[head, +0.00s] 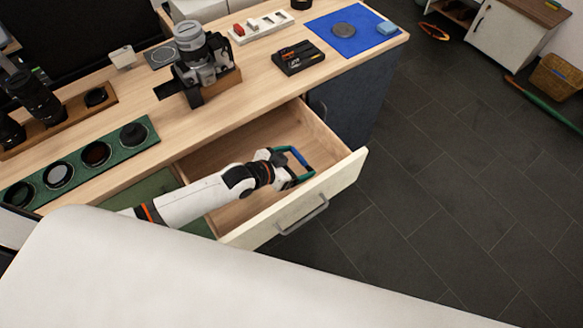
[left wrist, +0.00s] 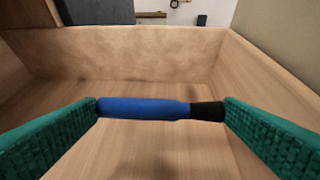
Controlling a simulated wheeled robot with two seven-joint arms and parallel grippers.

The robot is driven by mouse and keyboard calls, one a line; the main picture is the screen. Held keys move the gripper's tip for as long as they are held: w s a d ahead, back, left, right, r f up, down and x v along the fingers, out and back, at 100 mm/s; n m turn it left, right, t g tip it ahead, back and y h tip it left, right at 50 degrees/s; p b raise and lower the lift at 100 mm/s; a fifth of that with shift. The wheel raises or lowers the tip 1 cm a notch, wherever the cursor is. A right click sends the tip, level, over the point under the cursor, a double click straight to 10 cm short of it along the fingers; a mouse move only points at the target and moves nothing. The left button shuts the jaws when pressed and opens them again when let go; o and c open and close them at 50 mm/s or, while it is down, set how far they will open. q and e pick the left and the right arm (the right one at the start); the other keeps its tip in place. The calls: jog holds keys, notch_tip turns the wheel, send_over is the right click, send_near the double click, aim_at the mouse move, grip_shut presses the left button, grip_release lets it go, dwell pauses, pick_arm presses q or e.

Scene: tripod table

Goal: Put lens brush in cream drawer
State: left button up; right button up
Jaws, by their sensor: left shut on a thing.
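The cream drawer (head: 345,183) is pulled open below the tabletop, with a cream front, a grey handle and a bare wood inside. My left gripper (head: 301,162) is inside the drawer's outline, near its front right part. It is shut on the lens brush (left wrist: 145,107), a blue stick with a black end, held crosswise between the green finger pads. In the left wrist view the brush is over the drawer's wooden floor (left wrist: 125,150); its exact height above the floor is hard to tell. My right gripper is not in view.
The drawer walls stand close around my left gripper. On the tabletop (head: 235,109) are a camera (head: 205,65), a black tray (head: 298,58), a blue mat (head: 345,44) and a green holder with round filters (head: 78,165).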

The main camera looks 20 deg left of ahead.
aim_at(295, 171)
pick_arm(q)
jog(key=shift+f, duration=2.25)
jog(key=shift+b, duration=0.3)
jog(key=shift+f, duration=0.25)
jog(key=o, duration=0.7)
jog(key=shift+r, duration=0.1)
jog(key=shift+r, duration=0.1)
